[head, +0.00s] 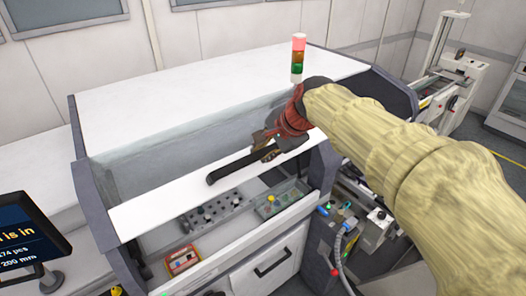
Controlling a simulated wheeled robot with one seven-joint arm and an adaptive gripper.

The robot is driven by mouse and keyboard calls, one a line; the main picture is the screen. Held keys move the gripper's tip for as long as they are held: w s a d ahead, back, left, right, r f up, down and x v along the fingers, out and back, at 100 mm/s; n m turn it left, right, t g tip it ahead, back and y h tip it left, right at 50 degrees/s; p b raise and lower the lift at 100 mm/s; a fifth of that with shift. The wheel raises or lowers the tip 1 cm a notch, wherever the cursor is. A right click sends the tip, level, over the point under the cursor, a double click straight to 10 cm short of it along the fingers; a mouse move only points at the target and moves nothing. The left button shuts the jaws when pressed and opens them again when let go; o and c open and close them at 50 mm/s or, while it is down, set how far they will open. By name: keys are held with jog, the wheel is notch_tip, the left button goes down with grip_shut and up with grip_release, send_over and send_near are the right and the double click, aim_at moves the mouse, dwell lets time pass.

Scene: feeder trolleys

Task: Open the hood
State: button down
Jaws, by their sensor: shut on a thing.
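The hood (200,97) is a large white cover with dark grey side panels and a clear window across its front. A white strip along its lower front edge carries a black bar handle (232,167). My gripper (265,152) is shut on the right end of this handle; the fingertips are partly hidden by the gripper's own body. Below the strip, a grey panel with knobs (212,212) is in view. I cannot tell exactly how far the hood is raised.
A signal tower (298,58) with its red top lit stands behind the hood. A screen (30,235) is at the lower left. A red box (183,261) sits below the panel. Feeder equipment with cables (350,225) stands at the right, under my arm.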

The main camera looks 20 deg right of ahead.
jog(key=c, duration=1.6)
grip_release()
jog(key=shift+c, duration=0.2)
jog(key=v, duration=1.2)
jog(key=shift+r, duration=0.1)
